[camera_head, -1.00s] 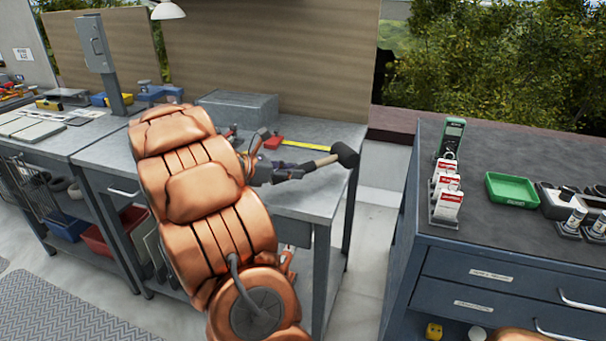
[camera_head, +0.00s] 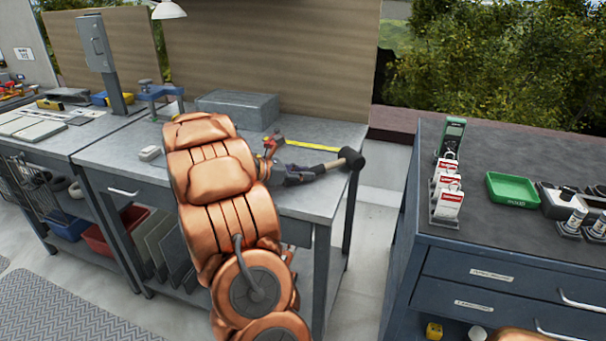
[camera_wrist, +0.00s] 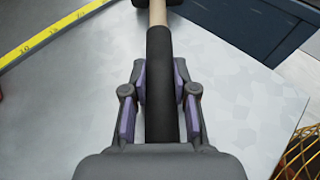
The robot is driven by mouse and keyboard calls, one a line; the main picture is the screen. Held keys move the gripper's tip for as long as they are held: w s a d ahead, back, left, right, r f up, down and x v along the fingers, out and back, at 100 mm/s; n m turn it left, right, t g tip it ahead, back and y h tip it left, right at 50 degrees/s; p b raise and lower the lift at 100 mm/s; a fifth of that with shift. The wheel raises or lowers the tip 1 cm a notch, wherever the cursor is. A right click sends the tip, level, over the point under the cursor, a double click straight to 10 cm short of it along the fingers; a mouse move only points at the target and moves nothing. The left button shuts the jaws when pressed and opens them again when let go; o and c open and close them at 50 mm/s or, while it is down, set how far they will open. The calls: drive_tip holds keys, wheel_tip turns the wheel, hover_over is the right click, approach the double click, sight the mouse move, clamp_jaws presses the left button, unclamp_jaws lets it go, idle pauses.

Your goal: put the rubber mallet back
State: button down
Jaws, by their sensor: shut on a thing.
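The rubber mallet has a black head (camera_head: 351,158), a pale wooden handle and a dark grip. In the head view it lies level over the right end of the grey workbench, its head at the bench's right edge. My gripper (camera_head: 297,175) is shut on the dark grip, left of the head. In the wrist view the purple-padded fingers of my gripper (camera_wrist: 160,95) clasp both sides of the mallet's black grip (camera_wrist: 159,60); the head is mostly cut off at the top. Whether the mallet touches the bench cannot be told.
The workbench (camera_head: 285,205) bears a grey block (camera_head: 237,108), a yellow tape (camera_head: 312,146) and a blue vise (camera_head: 158,92). At right, a dark blue drawer cabinet (camera_head: 480,285) carries a green tray (camera_head: 512,188), a green meter (camera_head: 452,138) and red-white packets (camera_head: 448,198). A gap separates bench and cabinet.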

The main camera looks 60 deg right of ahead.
drive_tip(key=c, duration=0.9)
unclamp_jaws()
drive_tip(key=shift+f, duration=0.1)
drive_tip(key=shift+w+a+r, duration=0.1)
drive_tip(key=shift+a+r, duration=0.05)
drive_tip(key=shift+r, duration=0.05)
drive_tip(key=v, duration=1.1)
drive_tip(key=shift+w+a, duration=0.2)
drive_tip(key=s+a+f+m+t+y, duration=0.2)
drive_tip(key=s+a, duration=0.4)
drive_tip(key=a, duration=0.9)
drive_tip(key=s+a+f+m+t+y, duration=0.2)
drive_tip(key=s+a+m+y, duration=0.2)
drive_tip(key=a, duration=1.1)
drive_tip(key=s+a+f+m+t+y, duration=0.1)
drive_tip(key=s+a+m+y, duration=0.3)
drive_tip(key=a, duration=1.2)
drive_tip(key=shift+s+f+t+y, duration=0.15)
drive_tip(key=shift+s+f, duration=0.1)
drive_tip(key=shift+s, duration=0.4)
drive_tip(key=shift+s+f+t+y, duration=0.1)
drive_tip(key=shift+s+f, duration=0.2)
drive_tip(key=shift+s, duration=0.35)
drive_tip(key=shift+s+f+t+y, duration=0.15)
drive_tip(key=shift+s+f, duration=0.1)
drive_tip(key=shift+s, duration=0.4)
